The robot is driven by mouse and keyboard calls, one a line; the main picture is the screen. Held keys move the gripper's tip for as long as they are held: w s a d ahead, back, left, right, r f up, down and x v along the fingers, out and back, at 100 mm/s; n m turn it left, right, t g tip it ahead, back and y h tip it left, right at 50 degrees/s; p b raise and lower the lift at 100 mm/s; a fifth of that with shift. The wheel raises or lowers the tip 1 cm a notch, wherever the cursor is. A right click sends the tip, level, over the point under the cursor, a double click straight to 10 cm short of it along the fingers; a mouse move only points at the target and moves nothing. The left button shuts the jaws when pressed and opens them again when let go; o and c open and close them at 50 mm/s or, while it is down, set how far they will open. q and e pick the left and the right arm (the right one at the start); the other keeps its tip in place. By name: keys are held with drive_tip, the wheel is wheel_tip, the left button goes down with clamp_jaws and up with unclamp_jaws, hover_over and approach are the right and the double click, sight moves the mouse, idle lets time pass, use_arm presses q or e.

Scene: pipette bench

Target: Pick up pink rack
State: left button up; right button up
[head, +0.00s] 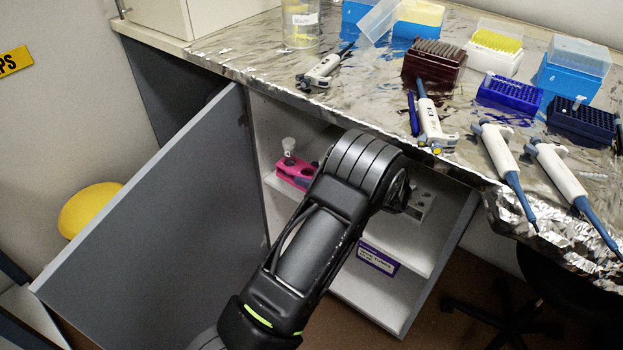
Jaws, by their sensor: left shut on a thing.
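The pink rack (290,174) is inside the open cabinet under the bench, at shelf height. A white-capped tube (288,148) stands up at its left end. My left arm comes up from the bottom of the head view and bends at the wrist in front of the cabinet. It covers the right part of the pink rack. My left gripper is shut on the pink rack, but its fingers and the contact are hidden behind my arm. I cannot tell whether the rack is clear of the shelf. My right gripper is not in view.
A grey holed block (422,203) lies on the shelf beside my wrist. The grey cabinet door (165,215) stands open on the left. The foil-covered bench (370,85) overhangs above, with pipettes (505,160) along its edge. A purple label (378,257) is on the lower shelf.

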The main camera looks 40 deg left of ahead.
use_arm(q)
drive_tip(key=s+d+p, duration=0.1)
drive_tip(key=s+d, duration=0.3)
drive_tip(key=d, duration=0.4)
drive_tip(key=s+d+p, duration=0.1)
drive_tip(key=s+d, duration=0.3)
drive_tip(key=d, duration=0.5)
drive_tip(key=shift+s, duration=0.35)
drive_tip(key=shift+d+f, duration=0.1)
